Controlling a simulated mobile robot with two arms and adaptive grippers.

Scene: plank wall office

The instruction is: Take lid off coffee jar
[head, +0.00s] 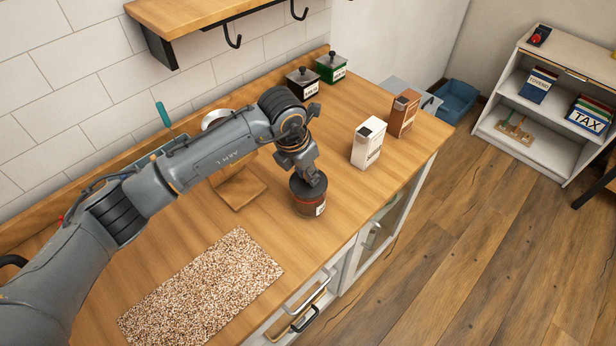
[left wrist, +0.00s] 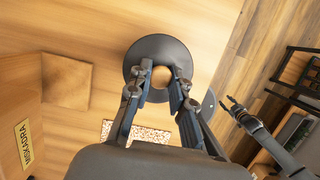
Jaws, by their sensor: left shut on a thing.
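The coffee jar (head: 308,202), a dark cylinder with a white and red label, stands upright on the wooden counter. My left gripper (head: 313,182) is directly above it, pointing down. In the left wrist view the dark round lid (left wrist: 160,45) lies under my left gripper (left wrist: 161,84). Its fingers are shut on the lid at its tan round middle. The lid appears to sit on the jar; I cannot see a gap between them. My right gripper (left wrist: 233,106) shows small at the right of the left wrist view, its fingers apart and empty, away from the jar.
A white carton (head: 368,144) and a brown carton (head: 403,113) stand right of the jar. A wooden board (head: 238,187) and a speckled mat (head: 205,290) lie left. Counter space in front of the board is clear.

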